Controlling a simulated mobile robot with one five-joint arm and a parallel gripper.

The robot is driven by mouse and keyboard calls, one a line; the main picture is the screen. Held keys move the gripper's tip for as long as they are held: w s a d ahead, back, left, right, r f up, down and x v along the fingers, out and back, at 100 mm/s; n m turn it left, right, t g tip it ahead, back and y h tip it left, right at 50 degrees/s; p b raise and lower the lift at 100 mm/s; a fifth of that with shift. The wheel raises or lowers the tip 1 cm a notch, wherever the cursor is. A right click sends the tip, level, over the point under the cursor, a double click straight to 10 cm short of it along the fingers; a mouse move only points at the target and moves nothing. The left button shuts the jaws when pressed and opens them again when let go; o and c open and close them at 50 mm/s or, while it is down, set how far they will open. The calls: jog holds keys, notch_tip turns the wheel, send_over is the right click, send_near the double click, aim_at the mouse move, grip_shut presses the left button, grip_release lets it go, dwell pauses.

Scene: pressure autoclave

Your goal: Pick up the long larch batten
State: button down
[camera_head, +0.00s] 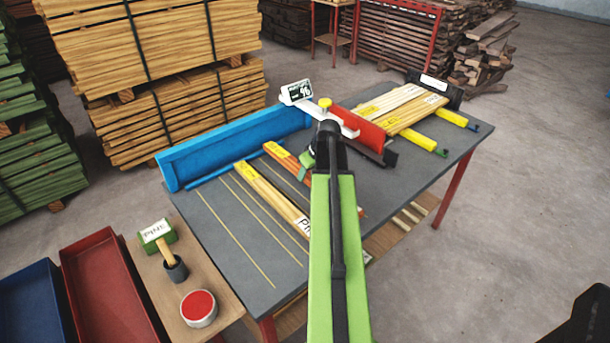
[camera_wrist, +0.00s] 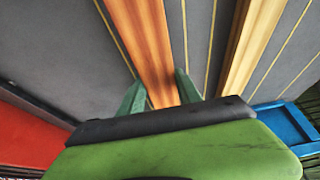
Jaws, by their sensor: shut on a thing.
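The reddish-orange batten (camera_head: 290,165), which fits the larch batten by its colour, lies along the grey table; part of it is hidden behind my arm. It has a yellow mark at its far end. My gripper (camera_head: 307,160) is at this batten. In the wrist view my green fingers (camera_wrist: 160,90) stand on both sides of the reddish batten (camera_wrist: 145,40) and are shut on it. I cannot tell whether it is clear of the table. Paler battens (camera_head: 265,190) with a pine label lie to its left; a pale batten also shows at right in the wrist view (camera_wrist: 250,45).
A blue fence (camera_head: 235,145) runs along the table's far left edge. A red block (camera_head: 362,128) and more battens (camera_head: 405,105) are at the back right. A side bench (camera_head: 190,255) holds a red-topped tin (camera_head: 198,307).

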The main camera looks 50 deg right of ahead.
jog(key=s+d+r+p, duration=0.6)
jog(key=s+d+r, duration=0.2)
jog(key=shift+s+p, duration=0.3)
jog(key=shift+p, duration=0.1)
